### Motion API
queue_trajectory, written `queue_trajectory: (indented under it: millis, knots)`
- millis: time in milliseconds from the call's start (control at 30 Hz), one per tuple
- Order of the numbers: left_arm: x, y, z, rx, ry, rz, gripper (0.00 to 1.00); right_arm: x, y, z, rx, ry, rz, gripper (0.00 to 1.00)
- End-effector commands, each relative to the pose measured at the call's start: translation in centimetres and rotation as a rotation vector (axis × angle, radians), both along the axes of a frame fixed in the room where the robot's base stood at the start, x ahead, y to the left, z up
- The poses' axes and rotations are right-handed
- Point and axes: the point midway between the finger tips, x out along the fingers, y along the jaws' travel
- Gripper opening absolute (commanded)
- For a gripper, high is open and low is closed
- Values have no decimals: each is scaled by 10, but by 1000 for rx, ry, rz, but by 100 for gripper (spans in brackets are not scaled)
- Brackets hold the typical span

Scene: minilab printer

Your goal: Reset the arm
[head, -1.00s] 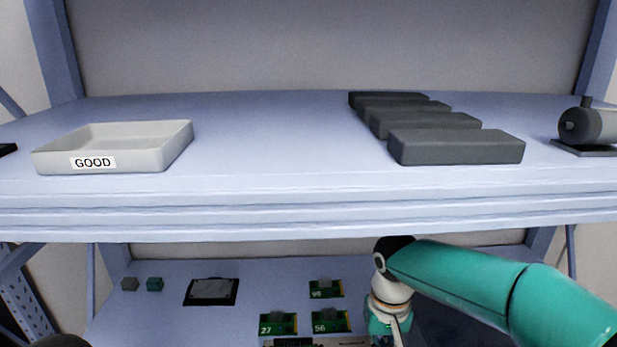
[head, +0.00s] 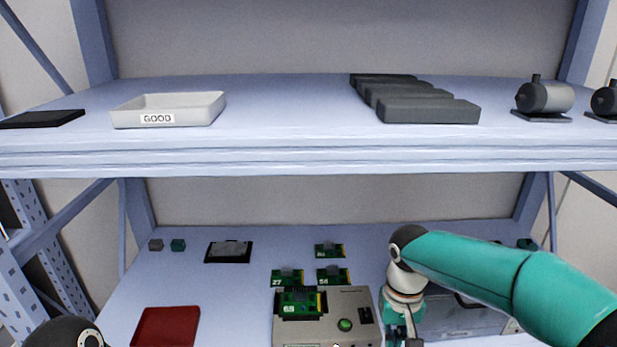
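My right arm comes in from the right over the lower shelf, its teal link bent down at the wrist. My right gripper (head: 402,338) points down beside the right side of a grey machine (head: 357,327) with a green button. Its fingertips are cut off by the bottom edge, so its opening is hidden. Only a dark rounded joint of my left arm shows at the bottom left; the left gripper is out of view.
Green boards (head: 287,278) lie behind the machine, and one sits on it. A red tray (head: 166,327) is at left. A grey case (head: 465,320) is behind my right arm. Above are a white GOOD tray (head: 168,117), dark blocks (head: 430,111) and motors (head: 544,97).

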Motion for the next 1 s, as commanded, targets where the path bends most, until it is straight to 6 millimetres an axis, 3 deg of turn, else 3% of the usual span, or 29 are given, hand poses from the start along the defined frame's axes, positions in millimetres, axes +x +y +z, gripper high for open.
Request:
queue_trajectory:
  millis: [267, 467, 633, 700, 800, 900, 1000]
  knots:
    - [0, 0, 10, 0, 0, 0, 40, -39, -24, -62, -11, 200, -45, 0]
    - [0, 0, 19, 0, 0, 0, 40, -86, -23, -125, 53, 331, -75, 0]
    - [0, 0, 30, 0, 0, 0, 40, -160, -1, -197, 201, 411, -121, 0]
    - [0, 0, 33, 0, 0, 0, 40, -192, 13, -220, 268, 402, -148, 0]
    - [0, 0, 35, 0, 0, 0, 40, -223, 30, -240, 334, 345, -186, 0]
    - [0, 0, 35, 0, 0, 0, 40, -235, 41, -251, 363, 247, -202, 0]
    - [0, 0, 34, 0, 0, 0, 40, -229, 42, -254, 364, 128, -204, 0]
